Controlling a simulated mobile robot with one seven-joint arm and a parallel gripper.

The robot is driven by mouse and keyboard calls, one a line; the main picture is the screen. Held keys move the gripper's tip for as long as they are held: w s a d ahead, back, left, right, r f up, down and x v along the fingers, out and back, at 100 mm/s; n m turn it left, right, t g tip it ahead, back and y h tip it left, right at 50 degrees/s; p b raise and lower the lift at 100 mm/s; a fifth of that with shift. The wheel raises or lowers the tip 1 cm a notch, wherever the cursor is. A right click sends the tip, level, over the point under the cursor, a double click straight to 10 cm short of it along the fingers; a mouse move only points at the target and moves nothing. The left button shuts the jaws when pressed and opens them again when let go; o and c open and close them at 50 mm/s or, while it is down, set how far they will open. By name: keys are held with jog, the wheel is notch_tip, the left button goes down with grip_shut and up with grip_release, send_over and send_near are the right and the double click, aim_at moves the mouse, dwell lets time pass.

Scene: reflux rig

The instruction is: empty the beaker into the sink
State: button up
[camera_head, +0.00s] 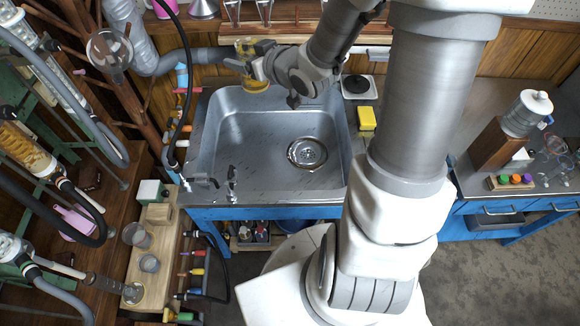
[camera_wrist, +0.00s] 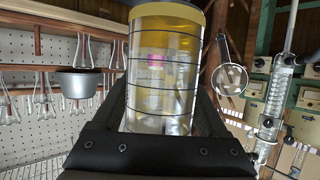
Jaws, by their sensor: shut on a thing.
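The beaker (camera_head: 256,83) is a clear cylinder with amber-yellow at its top and lower end. My gripper (camera_head: 256,66) is shut around its side and holds it above the back left rim of the sink. In the wrist view the beaker (camera_wrist: 160,70) fills the space between the fingers, with dark ring lines and pale yellow contents; it looks roughly upright. The steel sink (camera_head: 225,150) lies below and in front, with a round drain right of its middle. No stream of liquid shows. The beaker's mouth and exact liquid level are hard to make out.
Taps (camera_head: 232,185) stand at the sink's front left. A yellow sponge (camera_head: 366,118) lies right of the sink. Hoses and glassware crowd the left side, including a round flask (camera_head: 109,52). A wooden board (camera_head: 150,245) holds small beakers. The basin is clear.

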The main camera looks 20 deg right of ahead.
notch_tip(320, 180, down, 30)
jog(key=g+b, duration=0.1)
jog(key=b, duration=2.3)
jog(key=d+f+m+g+h+b, duration=0.1)
jog(key=d+f+g+h+b, duration=0.3)
jog(key=d+f+g, duration=0.5)
jog(key=s+d+f+h, duration=0.1)
jog(key=d+f+h, duration=0.1)
jog(key=f, duration=0.4)
jog(key=shift+d+f+h+b, duration=0.3)
jog(key=shift+d+h+b, duration=0.1)
jog(key=shift+d, duration=0.45)
jog(key=shift+r+g+p, duration=0.2)
jog(key=shift+g+p, duration=0.1)
jog(key=shift+p, duration=0.8)
jog(key=shift+r+h+p, duration=0.1)
jog(key=shift+h+p, duration=0.2)
jog(key=shift+p, duration=0.25)
